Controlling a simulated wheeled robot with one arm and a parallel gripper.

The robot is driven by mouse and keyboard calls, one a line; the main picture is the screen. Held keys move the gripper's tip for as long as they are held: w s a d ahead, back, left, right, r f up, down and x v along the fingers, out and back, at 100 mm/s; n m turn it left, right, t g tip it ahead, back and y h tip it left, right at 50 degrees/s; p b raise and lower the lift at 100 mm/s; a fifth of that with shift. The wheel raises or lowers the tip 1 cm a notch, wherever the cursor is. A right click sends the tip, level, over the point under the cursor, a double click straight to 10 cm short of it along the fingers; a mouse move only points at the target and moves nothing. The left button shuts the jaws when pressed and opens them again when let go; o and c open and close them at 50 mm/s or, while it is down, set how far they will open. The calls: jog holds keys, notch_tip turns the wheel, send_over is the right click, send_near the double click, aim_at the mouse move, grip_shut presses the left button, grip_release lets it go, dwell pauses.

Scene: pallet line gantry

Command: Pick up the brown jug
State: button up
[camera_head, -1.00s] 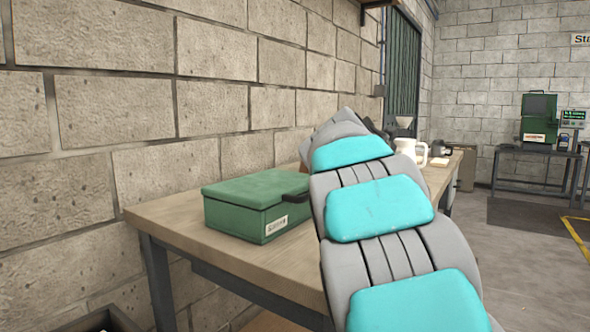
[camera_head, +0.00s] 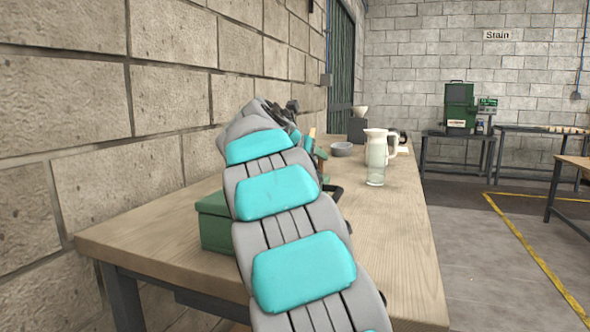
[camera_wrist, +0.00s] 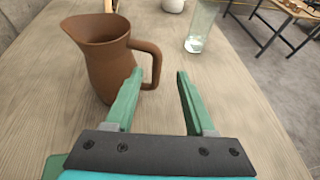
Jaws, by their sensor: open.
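The brown jug (camera_wrist: 108,62) stands upright on the wooden table in the wrist view, left of centre, with its handle toward the right. My gripper (camera_wrist: 158,73) is open, with two green fingers reaching forward over the table. The left fingertip is close to the handle; I cannot tell whether they touch. The jug's body is to the left of the left finger, and nothing is clearly held. In the head view my arm covers the area around the gripper, and I cannot make out the jug there.
A clear glass (camera_wrist: 201,28) stands beyond the fingers, near a white pitcher (camera_head: 379,146). A grey bowl (camera_head: 342,149) is farther back. A green box (camera_head: 214,228) is partly behind my arm, by the block wall. The table's right front (camera_head: 395,255) is clear.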

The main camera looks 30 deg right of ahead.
jog(key=x, duration=0.5)
jog(key=shift+w+r, duration=0.1)
jog(key=shift+w, duration=0.1)
jog(key=shift+a, duration=0.1)
grip_shut()
dwell(1.1)
